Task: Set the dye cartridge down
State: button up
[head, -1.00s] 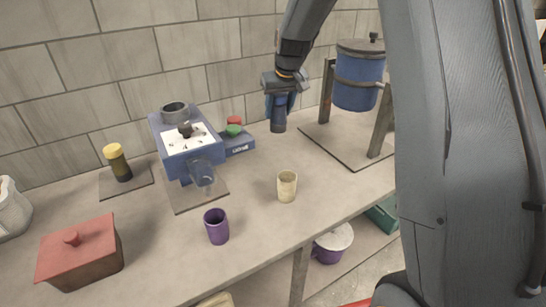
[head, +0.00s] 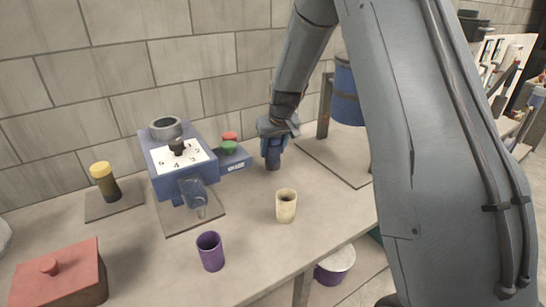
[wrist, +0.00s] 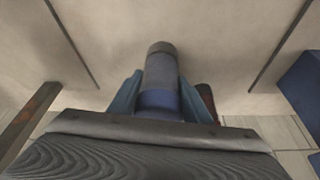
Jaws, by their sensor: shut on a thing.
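The dye cartridge (head: 272,160), a dark blue cylinder with a grey end, is upright in my gripper (head: 273,144). Its lower end is at or just above the bare counter, right of the blue machine's button box; I cannot tell if it touches. In the wrist view the cartridge (wrist: 161,72) points away from the palm, with teal fingers (wrist: 160,98) shut on both its sides. The fingers hide part of its upper body.
The blue dial machine (head: 178,160) with red and green buttons (head: 229,143) stands close on the left. A cream cup (head: 286,205) and purple cup (head: 210,251) stand in front. A drum stand's base plate (head: 335,160) lies to the right. The wall is close behind.

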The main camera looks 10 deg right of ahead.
aim_at(273, 157)
jog(key=shift+f+p, duration=0.35)
jog(key=shift+f, duration=1.3)
jog(key=shift+f, duration=0.1)
jog(key=o, duration=1.2)
jog(key=shift+c, duration=0.2)
jog(key=b+v, duration=0.3)
jog(key=v, duration=0.9)
jog(key=s+f+g, duration=0.1)
jog(key=s+f, duration=0.2)
jog(key=s, duration=1.2)
jog(key=s+f+m+g, duration=0.1)
jog(key=s+f+g, duration=0.1)
jog(key=s, duration=1.4)
jog(key=shift+s+a+f+g+h, duration=0.15)
jog(key=shift+a+f+g+h, duration=0.15)
jog(key=shift+f, duration=0.6)
